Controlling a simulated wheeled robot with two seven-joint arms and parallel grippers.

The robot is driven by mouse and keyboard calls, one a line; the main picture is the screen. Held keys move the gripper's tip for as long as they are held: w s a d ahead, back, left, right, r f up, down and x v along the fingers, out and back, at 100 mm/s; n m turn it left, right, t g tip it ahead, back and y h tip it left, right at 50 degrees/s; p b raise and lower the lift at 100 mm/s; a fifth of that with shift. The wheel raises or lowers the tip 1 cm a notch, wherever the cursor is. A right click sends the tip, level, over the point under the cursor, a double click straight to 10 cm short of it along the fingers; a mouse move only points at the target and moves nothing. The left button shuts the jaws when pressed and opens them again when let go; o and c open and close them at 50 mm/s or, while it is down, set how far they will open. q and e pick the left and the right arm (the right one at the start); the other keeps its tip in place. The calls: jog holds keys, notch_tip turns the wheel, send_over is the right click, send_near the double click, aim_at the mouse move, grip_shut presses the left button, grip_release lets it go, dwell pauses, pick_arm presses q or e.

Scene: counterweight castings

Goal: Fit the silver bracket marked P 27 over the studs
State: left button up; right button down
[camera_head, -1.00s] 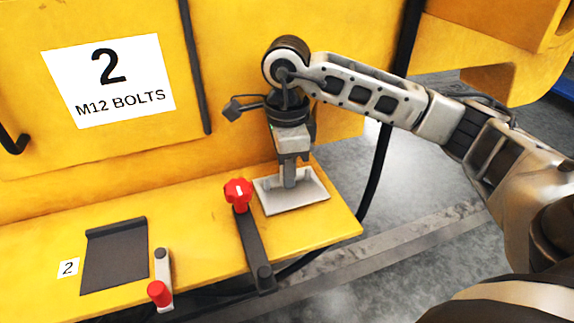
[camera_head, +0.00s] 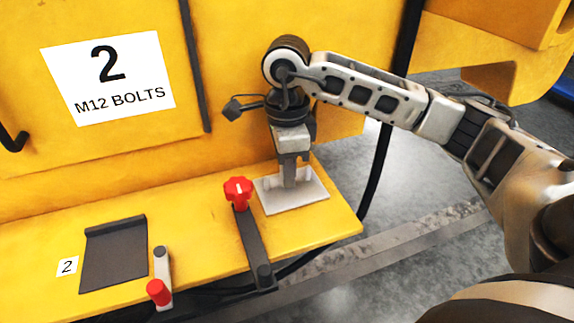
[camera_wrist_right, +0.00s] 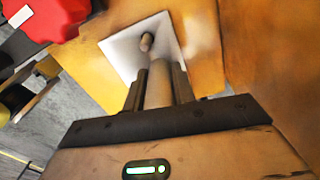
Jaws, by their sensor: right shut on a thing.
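The silver bracket (camera_head: 300,202) is a pale flat plate at the right end of the yellow ledge. A raised part stands at its middle, between the fingers of my right gripper (camera_head: 289,182). The gripper points down and is shut on this part. In the right wrist view the plate (camera_wrist_right: 121,48) lies beyond the fingers (camera_wrist_right: 158,85), with a round stud end (camera_wrist_right: 147,42) showing at it. A second stud seems partly hidden by the fingers. I cannot tell whether the plate lies fully flat on the ledge. No P 27 mark is readable. My left gripper is not in view.
A red star knob (camera_head: 238,190) on a dark bar (camera_head: 252,240) stands close left of the plate. Further left are a red-tipped lever (camera_head: 158,291) and a dark plate (camera_head: 115,258) by a label 2 (camera_head: 67,266). A yellow wall (camera_head: 230,130) rises behind.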

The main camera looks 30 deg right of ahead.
jog(key=shift+f, duration=0.1)
jog(key=c, duration=1.1)
grip_release()
